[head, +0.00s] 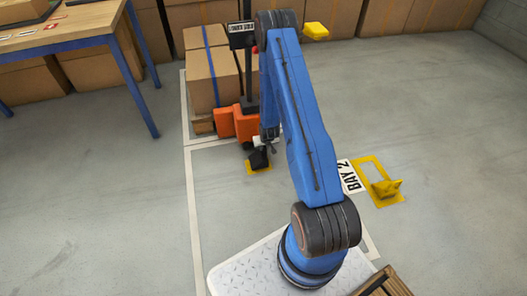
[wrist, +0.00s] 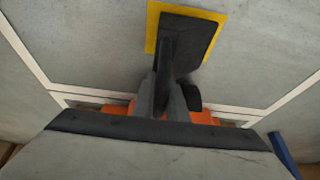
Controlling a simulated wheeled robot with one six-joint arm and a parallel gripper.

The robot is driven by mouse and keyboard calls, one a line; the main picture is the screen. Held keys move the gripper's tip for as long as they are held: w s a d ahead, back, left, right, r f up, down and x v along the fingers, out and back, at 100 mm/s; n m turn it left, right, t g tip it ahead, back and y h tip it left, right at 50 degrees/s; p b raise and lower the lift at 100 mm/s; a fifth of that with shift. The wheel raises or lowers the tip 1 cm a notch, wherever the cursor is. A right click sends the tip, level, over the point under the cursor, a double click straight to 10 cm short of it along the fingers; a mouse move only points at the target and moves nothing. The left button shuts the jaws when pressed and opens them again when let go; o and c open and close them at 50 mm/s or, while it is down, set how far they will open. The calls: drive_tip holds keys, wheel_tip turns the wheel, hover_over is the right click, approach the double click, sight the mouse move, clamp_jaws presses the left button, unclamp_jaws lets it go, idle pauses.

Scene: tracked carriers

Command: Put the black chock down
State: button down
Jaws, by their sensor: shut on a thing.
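The black chock (head: 258,159) is at the yellow-marked patch on the floor, left of my blue arm in the head view. In the wrist view the black chock (wrist: 192,35) lies over the yellow patch (wrist: 152,30), with a yellow border showing on its left and top. My gripper (wrist: 168,85) is shut on the chock's upright grip. In the head view my gripper (head: 268,147) is small and partly hidden by the arm. I cannot tell whether the chock touches the floor.
An orange carrier (head: 237,122) stands just behind the chock with cardboard boxes (head: 210,78) behind it. A blue-legged table (head: 60,40) is at upper left. Open floor lies left and right.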

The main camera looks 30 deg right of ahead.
sight(258, 154)
drive_tip(key=shift+f, duration=1.25)
drive_tip(key=shift+f, duration=0.15)
drive_tip(key=c, duration=1.8)
unclamp_jaws()
drive_tip(key=shift+o, duration=0.2)
